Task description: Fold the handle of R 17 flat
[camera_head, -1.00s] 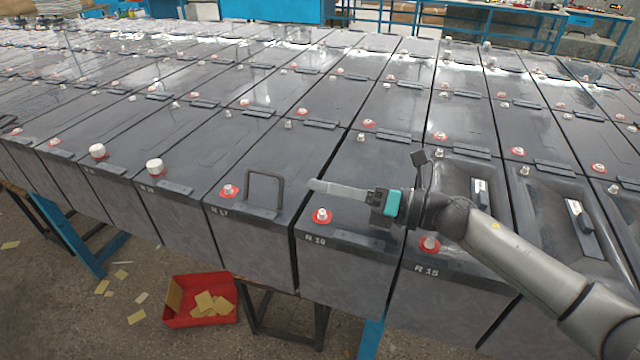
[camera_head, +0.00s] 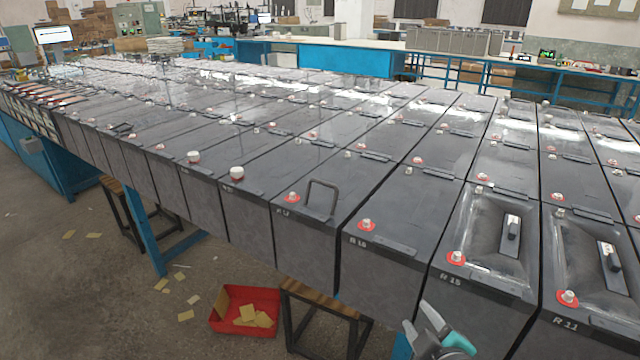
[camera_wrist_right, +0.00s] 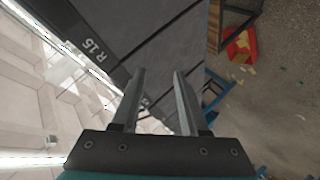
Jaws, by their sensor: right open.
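The battery R 17 (camera_head: 285,228) stands in the front row in the head view. Its dark handle (camera_head: 322,195) stands upright on the top, near the front edge. My right gripper (camera_head: 432,322) is low at the bottom of the head view, in front of the front row and well to the right of the handle. In the right wrist view its two fingers (camera_wrist_right: 160,75) are apart with nothing between them. The label R 15 (camera_wrist_right: 91,50) shows there on a battery beside the fingers. My left gripper is not in view.
The neighbouring battery R 16 (camera_head: 375,262) has its handle (camera_head: 380,244) lying flat. White and red terminal caps stick up, including a tall white one (camera_head: 237,174). A red bin (camera_head: 245,308) and a wooden-topped stand (camera_head: 325,298) are below the front row.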

